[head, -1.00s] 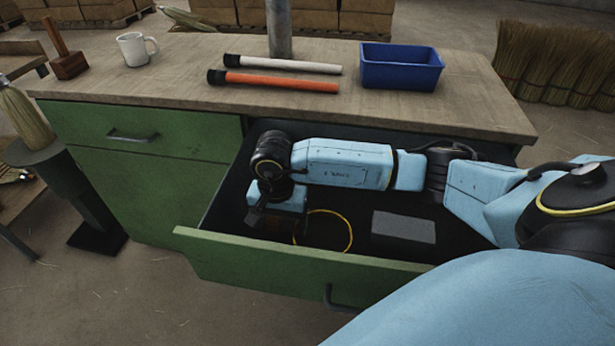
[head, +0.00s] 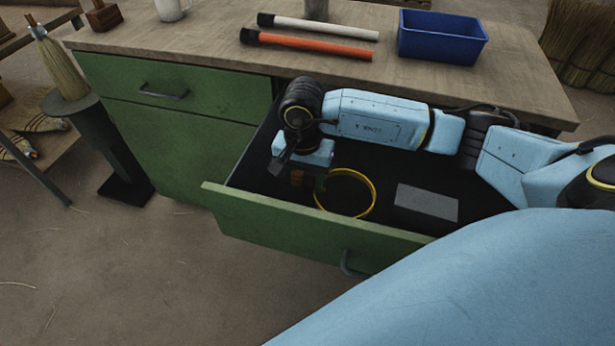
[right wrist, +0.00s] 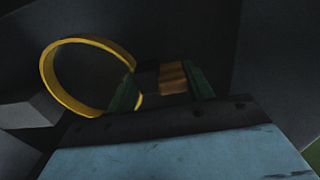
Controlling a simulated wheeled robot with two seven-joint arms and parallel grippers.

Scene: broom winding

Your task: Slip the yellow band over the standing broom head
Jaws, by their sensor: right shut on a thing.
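The yellow band (head: 373,196) is a thin ring over the open drawer of the green bench. My right gripper (head: 307,180) reaches down into the drawer at the band's left edge and is shut on it. In the right wrist view the band (right wrist: 47,72) sticks out to the left of the gripper (right wrist: 162,87). A brown piece (right wrist: 173,77) shows between the green fingers; I cannot tell what it is. The broom head (head: 62,70) stands upright on a dark round-topped stand (head: 85,107) at the left. My left gripper is not in view.
The drawer front (head: 290,228) and side walls surround my right gripper. A grey flat piece (head: 427,202) lies in the drawer. On the bench top (head: 520,95) are a blue bin (head: 442,40), an orange-handled stick (head: 310,46) and a white one (head: 320,28).

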